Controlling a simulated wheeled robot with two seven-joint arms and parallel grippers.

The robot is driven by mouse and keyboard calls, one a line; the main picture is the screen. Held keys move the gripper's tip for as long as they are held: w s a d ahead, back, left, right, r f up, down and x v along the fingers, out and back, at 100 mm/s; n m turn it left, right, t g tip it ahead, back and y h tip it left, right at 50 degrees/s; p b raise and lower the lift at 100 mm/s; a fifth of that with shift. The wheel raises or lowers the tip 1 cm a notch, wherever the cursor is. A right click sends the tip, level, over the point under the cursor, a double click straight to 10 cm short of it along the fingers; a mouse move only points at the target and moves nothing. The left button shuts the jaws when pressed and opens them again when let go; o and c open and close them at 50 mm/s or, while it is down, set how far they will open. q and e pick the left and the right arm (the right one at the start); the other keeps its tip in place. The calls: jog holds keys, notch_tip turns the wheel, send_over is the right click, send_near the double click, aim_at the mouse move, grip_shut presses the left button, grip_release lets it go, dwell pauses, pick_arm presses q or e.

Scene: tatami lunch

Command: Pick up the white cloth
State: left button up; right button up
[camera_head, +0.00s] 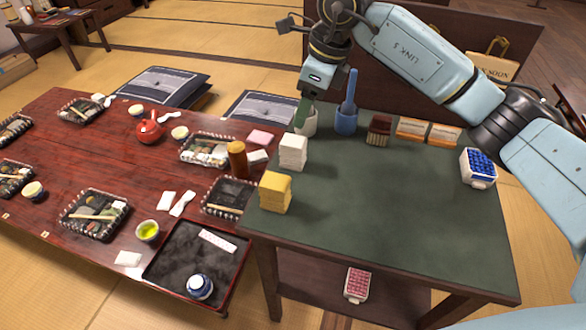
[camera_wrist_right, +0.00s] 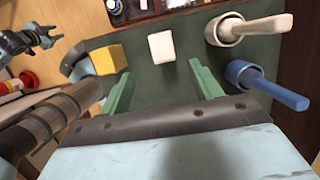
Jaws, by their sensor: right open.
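The white cloth (camera_head: 293,151) is a folded, block-like stack on the green-topped side table (camera_head: 400,205), near its left edge. It also shows in the right wrist view (camera_wrist_right: 162,47), beyond and between the fingertips. My right gripper (camera_head: 304,112) is above the table, behind the white cloth in the head view. In the right wrist view its two green fingers (camera_wrist_right: 160,76) are spread with nothing between them. They look apart from the cloth. My left gripper (camera_wrist_right: 45,37) shows small at the upper left of the right wrist view; its jaws are too small to judge.
A yellow folded stack (camera_head: 275,192) stands in front of the white cloth. A white holder (camera_wrist_right: 225,30) and a blue holder (camera_head: 346,122), each with a handled tool, stand behind it. A brown brush (camera_head: 379,131) is farther right. The table's middle is clear.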

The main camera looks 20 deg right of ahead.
aim_at(294, 140)
jog(key=b+x, duration=0.2)
jog(key=x, duration=0.6)
jog(key=shift+b+x, duration=0.8)
jog(key=shift+x, duration=1.55)
jog(key=shift+w+f, duration=0.25)
jog(key=shift+f, duration=0.25)
pick_arm(q)
jog(key=w+d+r, duration=0.1)
jog(key=d+r, duration=0.3)
jog(key=r, duration=0.5)
jog(key=shift+w+d+t+h, duration=0.15)
jog(key=shift+w+t+h, duration=0.15)
jog(key=shift+w+t, duration=0.1)
jog(key=shift+r, duration=0.1)
pick_arm(e)
jog(key=shift+c, duration=0.2)
jog(key=c, duration=1)
jog(key=shift+r, duration=0.1)
